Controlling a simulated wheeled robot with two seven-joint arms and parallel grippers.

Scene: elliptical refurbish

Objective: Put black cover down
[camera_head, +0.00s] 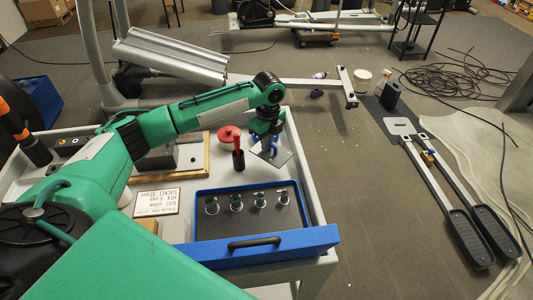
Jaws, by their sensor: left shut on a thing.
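My left gripper (268,142) points down over the far right part of the white cart top (309,187). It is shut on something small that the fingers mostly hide. A thin grey plate-like piece (282,156) shows right at and below the fingertips. I cannot tell whether this is the black cover, or whether it touches the cart top. My right gripper is not in view.
A red-handled tool (238,150) and red disc (229,136) are just left of the gripper. A blue drawer (264,246) with several sockets is in front. Elliptical parts, including long foot pedals (468,238), lie on the floor at right.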

